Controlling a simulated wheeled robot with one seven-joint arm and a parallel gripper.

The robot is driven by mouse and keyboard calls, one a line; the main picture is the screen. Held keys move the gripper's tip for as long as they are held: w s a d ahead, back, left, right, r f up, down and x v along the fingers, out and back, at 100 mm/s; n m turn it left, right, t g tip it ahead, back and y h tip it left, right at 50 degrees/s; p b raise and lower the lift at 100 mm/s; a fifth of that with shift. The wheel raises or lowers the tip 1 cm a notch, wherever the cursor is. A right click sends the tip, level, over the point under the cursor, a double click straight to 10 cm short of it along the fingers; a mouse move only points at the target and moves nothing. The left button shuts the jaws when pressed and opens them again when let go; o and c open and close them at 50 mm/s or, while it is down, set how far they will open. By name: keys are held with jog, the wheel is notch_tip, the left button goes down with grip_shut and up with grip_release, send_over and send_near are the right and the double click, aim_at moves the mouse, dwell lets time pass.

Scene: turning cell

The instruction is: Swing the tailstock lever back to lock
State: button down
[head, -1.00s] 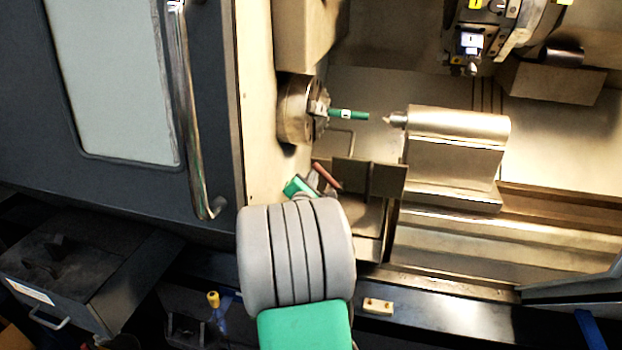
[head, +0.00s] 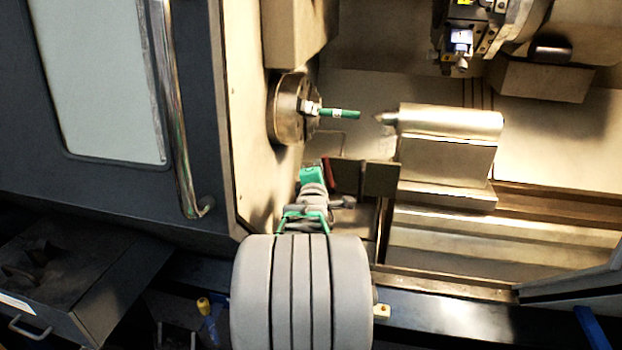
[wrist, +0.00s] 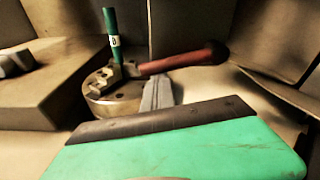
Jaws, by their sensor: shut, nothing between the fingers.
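The lever shows in the wrist view as a reddish-brown handle (wrist: 185,62) with a dark rounded end, lying across the picture. In the head view only a short red piece of it (head: 328,170) shows beside my gripper. My gripper (wrist: 158,90) is shut and empty; its grey fingers reach up to just below the handle in the wrist view. I cannot tell whether they touch it. In the head view my gripper's green body (head: 312,175) shows and the fingertips are hidden. The tailstock (head: 450,122) stands right of the chuck, its pointed centre facing the green bar.
The chuck (head: 291,108) holds a green bar (head: 340,113), also seen in the wrist view (wrist: 112,35). A dark plate (head: 378,178) stands right of my gripper. The machine door (head: 110,90) is to the left. The tool turret (head: 480,30) hangs at upper right.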

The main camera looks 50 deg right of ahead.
jog(key=shift+s+d+r+m+b, duration=0.2)
jog(key=shift+s+m+b, duration=0.25)
jog(key=shift+m+b, duration=0.25)
jog(key=shift+s+d+r+m+b, duration=0.1)
jog(key=shift+s+d+m+b, duration=0.1)
jog(key=shift+s+m+b, duration=0.4)
jog(key=shift+w, duration=0.15)
jog(key=s+a+b, duration=0.1)
jog(key=a+b, duration=0.1)
jog(key=a, duration=0.7)
jog(key=shift+s+a+t, duration=0.15)
jog(key=shift+a+t, duration=0.15)
jog(key=shift+a, duration=0.05)
